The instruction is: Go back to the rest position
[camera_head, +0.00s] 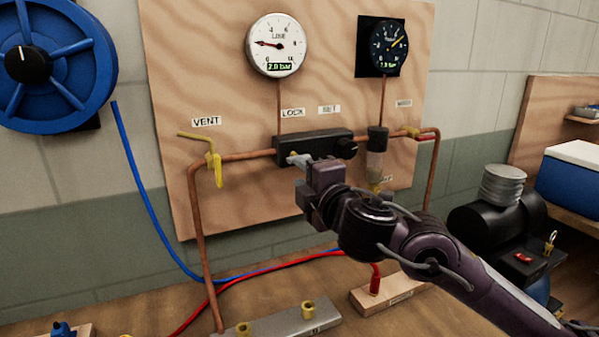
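My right gripper (299,160) is in front of the wooden panel (230,90), its arm coming in from the lower right. Its fingertips are at the lower left edge of a black block (318,144) on the copper pipe, below the "LOCK" label (292,112). I cannot tell whether they touch the block, or whether the fingers are open or shut. The gripper body hides part of the panel behind it. My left gripper is not in view.
A yellow-handled valve (214,168) is left of my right gripper. Two gauges, white (276,45) and black (388,47), hang above. A blue hose reel (55,65) is at left. A black compressor (495,235) stands at right, beside my arm. A metal manifold (285,326) lies on the bench.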

